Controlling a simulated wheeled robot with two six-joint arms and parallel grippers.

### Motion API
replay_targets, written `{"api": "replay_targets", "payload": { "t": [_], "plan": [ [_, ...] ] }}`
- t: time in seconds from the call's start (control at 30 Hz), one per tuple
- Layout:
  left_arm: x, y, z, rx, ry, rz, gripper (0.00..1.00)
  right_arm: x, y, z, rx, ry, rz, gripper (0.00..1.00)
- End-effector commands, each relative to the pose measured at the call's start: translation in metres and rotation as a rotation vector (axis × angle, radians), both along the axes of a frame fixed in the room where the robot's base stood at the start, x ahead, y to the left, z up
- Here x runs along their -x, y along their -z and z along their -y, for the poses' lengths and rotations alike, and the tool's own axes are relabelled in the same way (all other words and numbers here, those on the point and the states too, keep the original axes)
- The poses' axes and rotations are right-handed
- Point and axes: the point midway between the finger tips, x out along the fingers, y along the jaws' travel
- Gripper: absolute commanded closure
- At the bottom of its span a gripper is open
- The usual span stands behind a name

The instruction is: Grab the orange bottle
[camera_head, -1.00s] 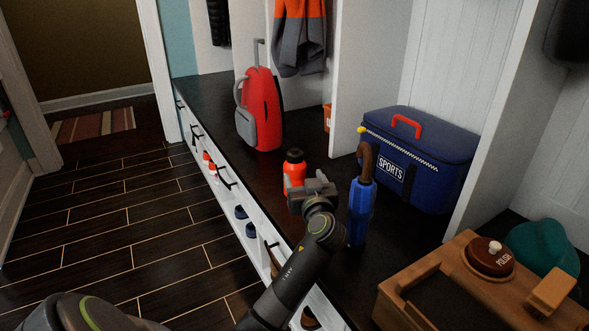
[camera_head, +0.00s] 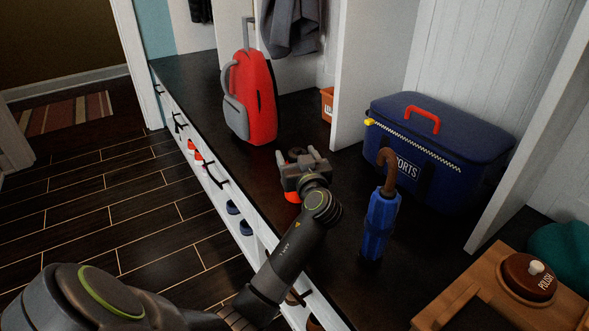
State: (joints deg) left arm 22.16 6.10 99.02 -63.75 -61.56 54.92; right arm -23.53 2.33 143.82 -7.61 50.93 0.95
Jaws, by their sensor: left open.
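The orange bottle (camera_head: 292,197) stands on the dark bench top, mostly hidden behind my left gripper. Only a bit of its orange lower body shows below the gripper, and its dark cap shows above. My left gripper (camera_head: 303,162) is open, with its fingers pointing away toward the back of the bench. It overlaps the bottle in the head view; whether the bottle is between the fingers or just beyond them, I cannot tell. My right gripper is not in view.
A blue umbrella (camera_head: 380,225) with a brown handle stands right of the gripper. A blue sports cooler bag (camera_head: 450,130) is behind it, a red suitcase (camera_head: 252,100) farther back left. A wooden shoe-polish box (camera_head: 470,287) is at lower right. Bare bench lies between suitcase and gripper.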

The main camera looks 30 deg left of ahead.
Motion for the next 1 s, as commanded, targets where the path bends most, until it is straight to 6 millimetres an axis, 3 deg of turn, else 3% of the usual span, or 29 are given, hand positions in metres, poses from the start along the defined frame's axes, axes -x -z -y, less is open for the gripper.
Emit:
{"api": "replay_targets", "payload": {
  "t": [0.27,0.73,1.0],
  "plan": [
    [0.0005,0.0005,0.0001,0.001,-0.002,-0.001,0.36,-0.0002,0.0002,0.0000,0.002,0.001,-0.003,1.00],
    [0.0004,0.0002,0.0000,0.000,-0.001,0.000,0.97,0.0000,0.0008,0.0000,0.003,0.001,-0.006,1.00],
    [0.0003,-0.0040,0.0000,-0.001,-0.001,0.002,0.97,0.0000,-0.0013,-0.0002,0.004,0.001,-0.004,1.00]
  ]
}}
